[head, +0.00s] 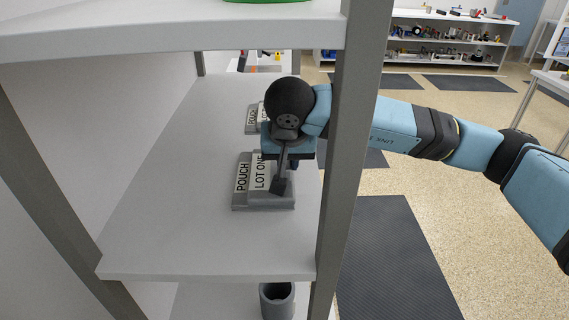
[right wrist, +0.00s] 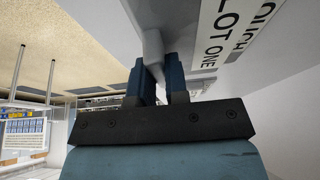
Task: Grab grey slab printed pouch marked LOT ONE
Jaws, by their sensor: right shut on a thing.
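The grey slab pouch (head: 258,185) lies on the middle white shelf, with white labels reading POUCH and LOT ONE. My right gripper (head: 285,177) reaches over its right side from behind and hides part of it. In the right wrist view, the gripper's two blue fingers (right wrist: 159,84) are close together around a narrow grey part beside the labelled face of the pouch (right wrist: 222,45). The gripper is shut on the pouch, which appears to rest on the shelf. My left gripper is not in view.
A second grey labelled pouch (head: 252,118) lies farther back, partly hidden by my right wrist. A grey shelf post (head: 345,150) stands just right of the gripper, with my arm behind it. The front of the middle shelf (head: 190,245) is clear. A grey cup (head: 277,300) stands below.

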